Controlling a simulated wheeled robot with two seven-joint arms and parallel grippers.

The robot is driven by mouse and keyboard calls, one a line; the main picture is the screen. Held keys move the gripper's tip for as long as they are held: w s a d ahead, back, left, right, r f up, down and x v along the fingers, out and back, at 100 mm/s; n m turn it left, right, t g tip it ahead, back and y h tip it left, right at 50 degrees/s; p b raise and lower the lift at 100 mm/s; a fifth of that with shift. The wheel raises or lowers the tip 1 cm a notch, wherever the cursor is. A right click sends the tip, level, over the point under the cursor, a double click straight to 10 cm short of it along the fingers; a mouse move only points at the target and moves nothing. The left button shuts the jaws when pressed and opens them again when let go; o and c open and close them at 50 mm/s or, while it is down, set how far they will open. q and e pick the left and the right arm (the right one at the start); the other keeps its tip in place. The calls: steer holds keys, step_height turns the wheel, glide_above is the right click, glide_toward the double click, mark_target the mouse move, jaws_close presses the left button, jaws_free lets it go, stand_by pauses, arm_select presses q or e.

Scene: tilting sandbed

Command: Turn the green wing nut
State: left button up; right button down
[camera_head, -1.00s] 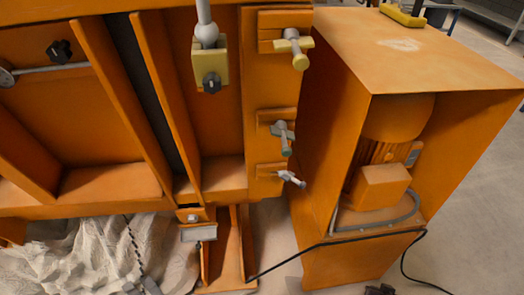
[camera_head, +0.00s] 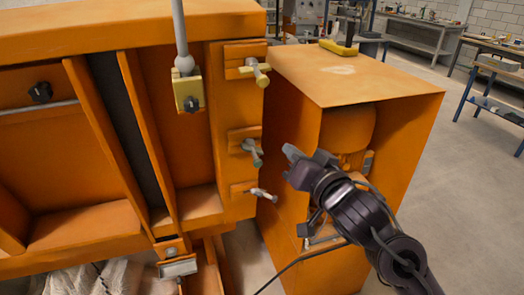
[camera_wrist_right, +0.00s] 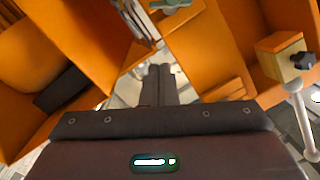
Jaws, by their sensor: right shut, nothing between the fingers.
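The green wing nut (camera_head: 253,150) is the middle one of three on the right edge of the orange frame in the head view. Its end looks grey-green. A greenish piece at the top edge of the wrist view (camera_wrist_right: 174,4) looks like the same nut, partly cut off. My right gripper (camera_head: 290,153) is to the right of the nut, apart from it, pointing left towards the frame. In the wrist view its two fingers (camera_wrist_right: 158,85) are together with nothing between them. My left gripper is not in view.
A yellowish wing nut (camera_head: 260,71) sits above and a pale grey one (camera_head: 263,194) below. The orange motor housing (camera_head: 345,85) stands right behind my right arm. A yellow block with a dark knob (camera_head: 188,92) is on the frame to the left. Black cable runs below.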

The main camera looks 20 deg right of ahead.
mark_target(250, 148)
steer(key=w, duration=0.2)
steer(key=w+a+f+p, duration=0.1)
steer(key=w, duration=0.2)
steer(key=w+a+f+p, duration=0.1)
steer(key=w, duration=0.2)
steer(key=shift+a+f, duration=0.6)
steer(key=shift+f, duration=0.25)
steer(key=shift+w, duration=0.1)
